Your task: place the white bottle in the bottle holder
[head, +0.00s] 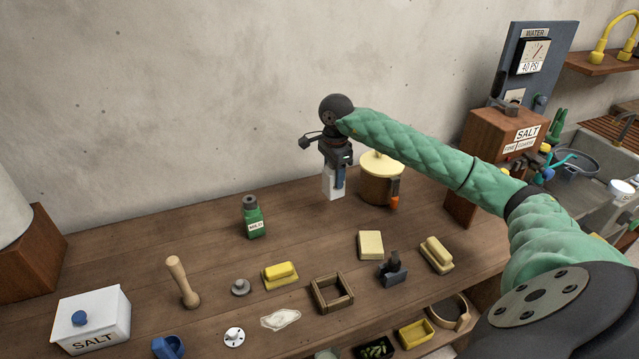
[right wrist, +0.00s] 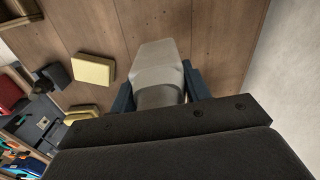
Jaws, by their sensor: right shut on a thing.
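My right gripper (head: 338,172) is at the back of the wooden table, pointing down. It is shut on the white bottle (head: 328,186), which looks upright; I cannot tell whether its base touches the table. In the right wrist view the bottle (right wrist: 157,55) sits between the two blue fingers of the gripper (right wrist: 160,92), gripped near its neck. A square wooden frame (head: 318,304), open in the middle, stands nearer the front and appears to be the bottle holder. It looks empty. My left gripper is not in view.
A brown pot with a cream lid (head: 378,188) stands close right of the bottle. A green bottle (head: 254,222) is to the left. Yellow and cream blocks (head: 370,245) and a dark blue-grey object (head: 392,274) lie near the frame. The table between bottle and frame is mostly clear.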

